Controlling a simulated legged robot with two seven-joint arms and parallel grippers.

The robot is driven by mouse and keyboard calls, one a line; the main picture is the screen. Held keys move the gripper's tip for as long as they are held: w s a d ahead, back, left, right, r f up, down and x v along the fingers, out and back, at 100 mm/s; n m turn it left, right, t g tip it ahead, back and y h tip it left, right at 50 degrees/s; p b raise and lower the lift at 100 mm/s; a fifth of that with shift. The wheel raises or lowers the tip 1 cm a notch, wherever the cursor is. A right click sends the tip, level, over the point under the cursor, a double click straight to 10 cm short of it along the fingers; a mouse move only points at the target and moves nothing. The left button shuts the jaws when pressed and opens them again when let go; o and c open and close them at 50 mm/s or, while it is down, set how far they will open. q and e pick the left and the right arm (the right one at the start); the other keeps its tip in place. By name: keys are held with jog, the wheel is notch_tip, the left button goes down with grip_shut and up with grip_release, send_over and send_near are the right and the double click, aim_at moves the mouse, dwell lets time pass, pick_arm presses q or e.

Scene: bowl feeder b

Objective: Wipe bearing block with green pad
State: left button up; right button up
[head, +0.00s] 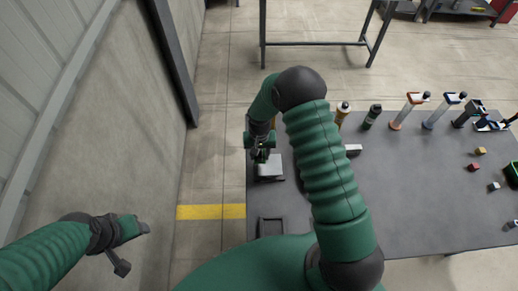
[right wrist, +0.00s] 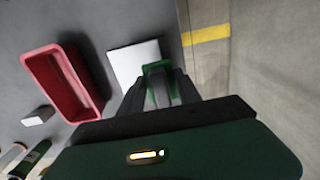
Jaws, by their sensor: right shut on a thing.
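The bearing block (head: 270,167) has a pale, flat top and sits near the left edge of the dark table; it also shows in the right wrist view (right wrist: 133,60). My right gripper (head: 261,154) is over the back part of the block. In the right wrist view (right wrist: 160,92) its fingers are shut on the green pad (right wrist: 157,67). The pad overlaps the block's near right corner there; whether it touches cannot be told. My left gripper (head: 133,248) is open and empty, off the table at the lower left.
A red bin (right wrist: 40,66) lies left of the block in the right wrist view; my right arm hides it in the head view. A dark tray (head: 260,229) sits at the table's front left. Several bottles and small blocks stand farther right. A grey wall (head: 110,120) is on the left.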

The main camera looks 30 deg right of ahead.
notch_tip(320, 180, up, 3)
jog(key=shift+w+a+f+p, duration=0.1)
jog(key=shift+f+p, duration=0.1)
jog(key=shift+p, duration=0.5)
jog(key=shift+a+r, duration=0.1)
jog(key=shift+r, duration=0.3)
jog(key=shift+f, duration=0.1)
